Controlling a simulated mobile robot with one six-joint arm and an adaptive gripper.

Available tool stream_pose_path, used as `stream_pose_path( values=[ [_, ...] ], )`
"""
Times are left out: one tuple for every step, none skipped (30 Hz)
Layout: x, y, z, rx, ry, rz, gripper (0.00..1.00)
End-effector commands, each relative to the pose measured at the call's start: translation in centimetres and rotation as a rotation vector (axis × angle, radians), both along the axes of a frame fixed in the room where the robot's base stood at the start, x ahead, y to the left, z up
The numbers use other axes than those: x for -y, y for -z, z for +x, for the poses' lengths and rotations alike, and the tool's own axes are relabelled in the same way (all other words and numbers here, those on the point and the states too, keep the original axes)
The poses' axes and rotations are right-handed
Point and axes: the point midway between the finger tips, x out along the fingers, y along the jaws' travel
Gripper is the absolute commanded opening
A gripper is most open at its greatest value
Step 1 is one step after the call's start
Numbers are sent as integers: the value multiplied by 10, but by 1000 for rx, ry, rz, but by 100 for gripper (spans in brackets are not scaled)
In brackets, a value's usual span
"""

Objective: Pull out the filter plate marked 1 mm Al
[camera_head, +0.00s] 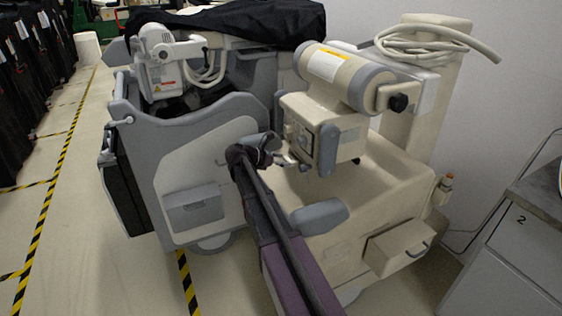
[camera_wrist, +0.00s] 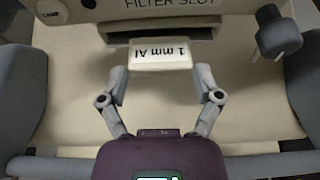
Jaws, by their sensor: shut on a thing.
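The filter plate (camera_wrist: 162,61) shows in the wrist view as a pale tab with "1 mm Al" printed upside down. It sits at the dark slot opening (camera_wrist: 119,38) under the words "FILTER SLOT". My gripper (camera_wrist: 161,74) has one finger at each side edge of the tab and is shut on it. In the head view my gripper (camera_head: 286,160) is at the left face of the beige tube-head box (camera_head: 338,146). The plate cannot be made out there, and how far it stands out of the slot is unclear.
A dark knob (camera_wrist: 279,32) sticks out right of the slot. A grey cart (camera_head: 205,150) with a black cover (camera_head: 235,22) stands close on the left. The beige cart's base (camera_head: 372,190) lies below the box. A grey cabinet (camera_head: 510,250) marked 2 stands right.

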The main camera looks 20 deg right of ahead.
Motion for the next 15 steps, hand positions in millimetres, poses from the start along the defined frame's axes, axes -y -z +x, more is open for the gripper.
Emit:
stream_pose_path(
  values=[
    [0, 0, 0, 0, 1, 0, 29],
    [0, 0, 0, 0, 1, -1, 29],
    [0, 0, 0, 0, 1, -1, 29],
    [0, 0, 0, 0, 1, -1, 29],
    [0, 0, 0, 0, 1, -1, 29],
    [0, 0, 0, 0, 1, -1, 29],
    [0, 0, 0, 0, 1, -1, 28],
    [-1, 0, 0, 0, 1, 0, 28],
    [-2, 0, 0, 0, 1, 0, 28],
    [-2, 0, 0, 0, 1, 0, 28],
    [-3, 0, 0, 0, 0, 0, 28],
    [-4, 0, 0, 0, 0, 0, 28],
    [-4, 0, 0, 0, 0, 0, 28],
    [-5, 0, 0, 0, 0, 0, 28],
    [-6, 0, 0, 0, 0, 0, 28]
  ],
)
